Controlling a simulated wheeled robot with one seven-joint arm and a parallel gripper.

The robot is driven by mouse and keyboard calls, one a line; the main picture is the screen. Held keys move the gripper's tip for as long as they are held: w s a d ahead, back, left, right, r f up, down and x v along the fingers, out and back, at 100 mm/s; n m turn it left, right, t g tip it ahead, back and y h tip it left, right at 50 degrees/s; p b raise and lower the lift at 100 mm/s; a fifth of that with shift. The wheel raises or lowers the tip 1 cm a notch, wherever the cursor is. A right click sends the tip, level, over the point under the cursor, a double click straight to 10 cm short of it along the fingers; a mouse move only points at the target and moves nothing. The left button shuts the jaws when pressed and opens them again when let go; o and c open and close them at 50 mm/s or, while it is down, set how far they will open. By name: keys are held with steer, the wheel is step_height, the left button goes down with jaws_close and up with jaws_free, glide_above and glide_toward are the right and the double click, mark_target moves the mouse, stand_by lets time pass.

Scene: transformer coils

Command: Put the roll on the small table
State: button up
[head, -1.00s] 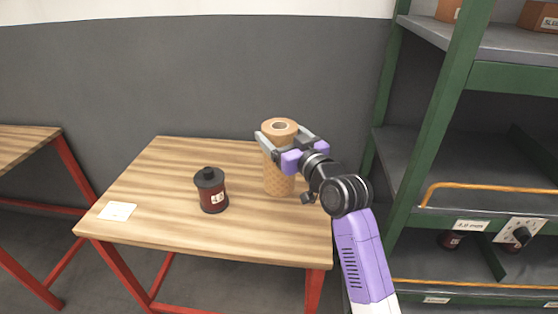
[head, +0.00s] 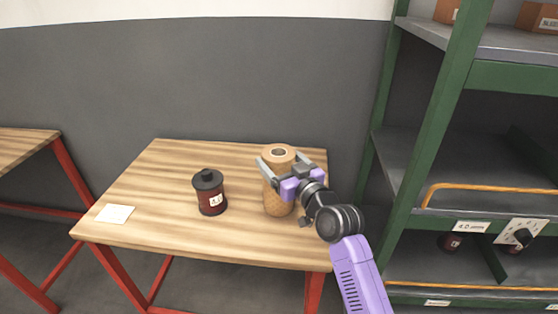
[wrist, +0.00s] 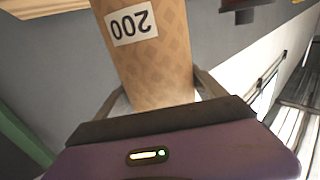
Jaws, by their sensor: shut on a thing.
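The roll (head: 279,204) is a tan, patterned cylinder with a hole in its top, upright at the right part of the small wooden table (head: 150,190). My gripper (head: 277,168) is shut on the upper part of the roll, with a finger on each side. In the head view I cannot tell for sure whether its base touches the tabletop. The wrist view shows the roll (wrist: 150,65) between the fingers, with a white label reading 200.
A dark red canister with a black cap (head: 209,193) stands left of the roll. A white card (head: 115,214) lies at the table's left front. A green shelf rack (head: 440,130) stands close on the right. Another table (head: 25,137) is at far left.

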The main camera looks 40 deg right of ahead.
steer(key=o, duration=2)
steer(key=shift+f, duration=0.1)
steer(key=shift+s, duration=0.1)
steer(key=b+v, duration=0.2)
steer(key=v, duration=1)
steer(key=s+a+f+g+y, duration=0.1)
steer(key=s+a+f+g, duration=0.1)
steer(key=s+a+f, duration=0.85)
steer(key=s+a+n+y, duration=0.1)
steer(key=s+a, duration=0.2)
steer(key=s, duration=0.3)
steer(key=s+a+n+y, duration=0.1)
steer(key=s+a, duration=0.3)
steer(key=s, duration=0.2)
steer(key=s+a+r+n+y, duration=0.1)
steer(key=s+a+y, duration=0.1)
steer(key=s+a, duration=0.2)
steer(key=shift+s+a+g, duration=0.1)
steer(key=shift+s+g, duration=0.2)
steer(key=shift+s, duration=0.7)
